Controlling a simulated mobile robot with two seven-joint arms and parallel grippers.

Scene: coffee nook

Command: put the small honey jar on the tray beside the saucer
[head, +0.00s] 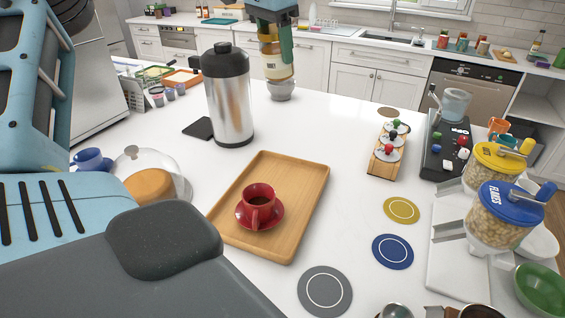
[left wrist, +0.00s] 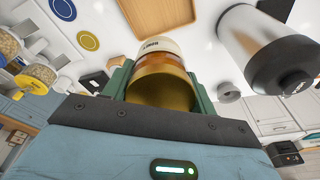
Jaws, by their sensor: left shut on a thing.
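The honey jar (head: 270,62) is amber with a pale label and hangs upright above the far part of the white counter. My left gripper (head: 277,48) is shut on it, with green fingers at its sides. In the left wrist view the jar (left wrist: 160,85) sits between both fingers, its gold lid towards the camera. The wooden tray (head: 300,190) lies nearer and empty except for a red saucer (head: 273,222) with a red cup (head: 258,203) on it. The tray also shows in the left wrist view (left wrist: 158,12). My right gripper is not in view.
A tall steel flask (head: 229,100) stands left of the jar, behind the tray. A small grey bowl (head: 281,92) sits below the jar. A glass-domed plate (head: 150,165) is left of the tray. The tray's far half is bare; coasters (head: 392,251) lie right of it.

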